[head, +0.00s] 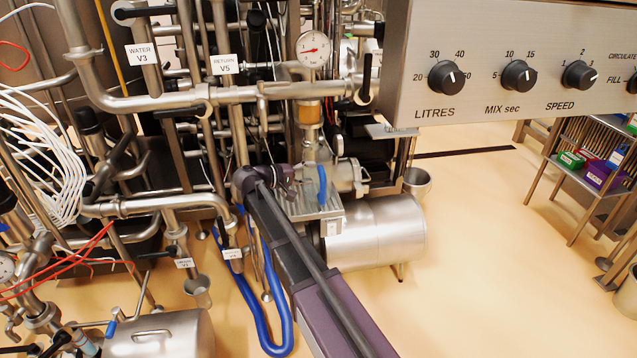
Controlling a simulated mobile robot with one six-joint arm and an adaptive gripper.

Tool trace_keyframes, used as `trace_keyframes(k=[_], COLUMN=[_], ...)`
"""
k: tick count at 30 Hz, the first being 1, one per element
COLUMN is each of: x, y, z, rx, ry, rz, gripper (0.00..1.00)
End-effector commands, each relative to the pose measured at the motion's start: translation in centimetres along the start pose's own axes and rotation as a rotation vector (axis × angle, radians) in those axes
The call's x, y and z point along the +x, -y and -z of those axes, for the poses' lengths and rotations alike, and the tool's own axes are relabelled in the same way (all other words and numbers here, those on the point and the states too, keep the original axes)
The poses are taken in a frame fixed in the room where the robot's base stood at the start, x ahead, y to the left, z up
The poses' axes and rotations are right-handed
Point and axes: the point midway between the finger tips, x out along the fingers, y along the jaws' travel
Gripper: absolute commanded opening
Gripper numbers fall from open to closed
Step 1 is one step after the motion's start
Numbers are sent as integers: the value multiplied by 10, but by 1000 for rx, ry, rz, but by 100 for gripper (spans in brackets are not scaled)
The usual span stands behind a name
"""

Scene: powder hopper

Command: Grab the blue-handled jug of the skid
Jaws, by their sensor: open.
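A blue upright handle (322,185) shows near the middle of the head view. It belongs to a silvery jug (342,178), whose outline merges with the steel fittings around it. The jug appears to stand above a grey slotted tray (328,221) with a white tag. My arm reaches up from the bottom and bends at the left of the tray. My gripper (302,188), small and partly hidden by my wrist, is close to the left of the blue handle. It is open, and nothing shows between its fingers. I cannot tell the exact gap to the handle.
A sight glass with amber content (309,113) and a gauge (314,48) are above the jug. A steel tank (385,235) lies to the right of the tray. A blue hose (262,318) hangs left of my arm.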

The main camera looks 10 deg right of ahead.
Motion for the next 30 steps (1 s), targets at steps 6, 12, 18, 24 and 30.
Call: trace_keyframes(k=[6, 12, 18, 24, 30], x=[27, 41, 42, 42, 42], y=[1, 0, 0, 0, 0], z=[-2, -2, -2, -2, -2], rx=[0, 0, 0, 0, 0], ry=[2, 2, 2, 2, 2], rz=[0, 0, 0, 0, 0], gripper=[68, 68, 68, 68, 62])
